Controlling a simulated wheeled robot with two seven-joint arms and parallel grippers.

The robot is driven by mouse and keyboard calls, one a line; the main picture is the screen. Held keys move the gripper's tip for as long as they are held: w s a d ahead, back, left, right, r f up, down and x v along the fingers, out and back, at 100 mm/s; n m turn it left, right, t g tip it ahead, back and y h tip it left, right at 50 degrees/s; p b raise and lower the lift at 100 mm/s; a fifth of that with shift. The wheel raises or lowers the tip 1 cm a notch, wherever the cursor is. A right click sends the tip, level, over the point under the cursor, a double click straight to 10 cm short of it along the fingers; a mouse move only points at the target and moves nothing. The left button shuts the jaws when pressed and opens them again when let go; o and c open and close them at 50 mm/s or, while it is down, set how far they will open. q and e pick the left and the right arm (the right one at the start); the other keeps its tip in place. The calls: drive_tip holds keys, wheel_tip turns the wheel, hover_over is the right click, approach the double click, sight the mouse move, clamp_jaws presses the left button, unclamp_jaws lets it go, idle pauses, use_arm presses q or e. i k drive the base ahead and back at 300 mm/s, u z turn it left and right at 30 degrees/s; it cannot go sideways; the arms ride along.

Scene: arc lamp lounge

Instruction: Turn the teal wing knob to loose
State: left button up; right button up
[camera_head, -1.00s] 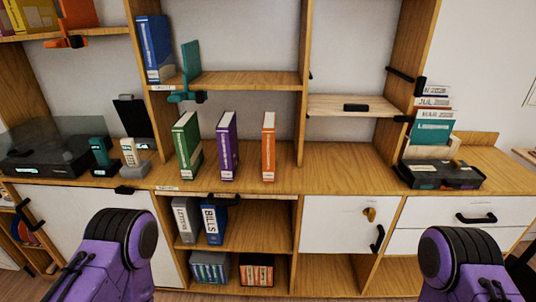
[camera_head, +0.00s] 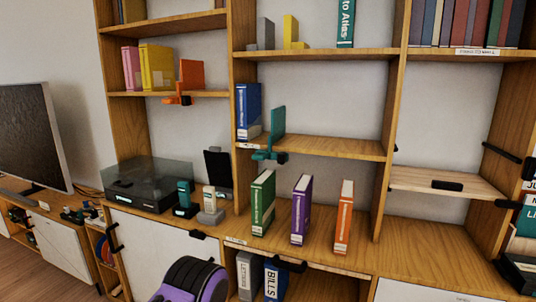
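A teal bookend (camera_head: 278,122) stands on the middle shelf, to the right of a blue binder (camera_head: 249,110). At the shelf's front edge below it is a teal clamp part (camera_head: 262,155) with a small black piece (camera_head: 281,158) beside it. The teal wing knob seems to be part of this clamp, but it is too small to tell its shape or how far it is turned. A purple and black link of my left arm shows at the bottom. Neither gripper shows, and nothing of mine touches the clamp.
An orange bookend (camera_head: 191,75) with a similar clamp is on the shelf to the left. Green (camera_head: 262,203), purple (camera_head: 300,211) and orange (camera_head: 343,217) binders stand on the counter below. A turntable (camera_head: 150,185) sits at the left. The space before the teal clamp is clear.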

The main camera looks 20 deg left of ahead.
sight(260, 156)
drive_tip(key=u, duration=0.55)
drive_tip(key=k, duration=0.65)
drive_tip(key=u, duration=0.7)
drive_tip(key=i, duration=0.75)
drive_tip(key=z, duration=0.85)
drive_tip(key=i, duration=0.7)
drive_tip(key=z, duration=0.75)
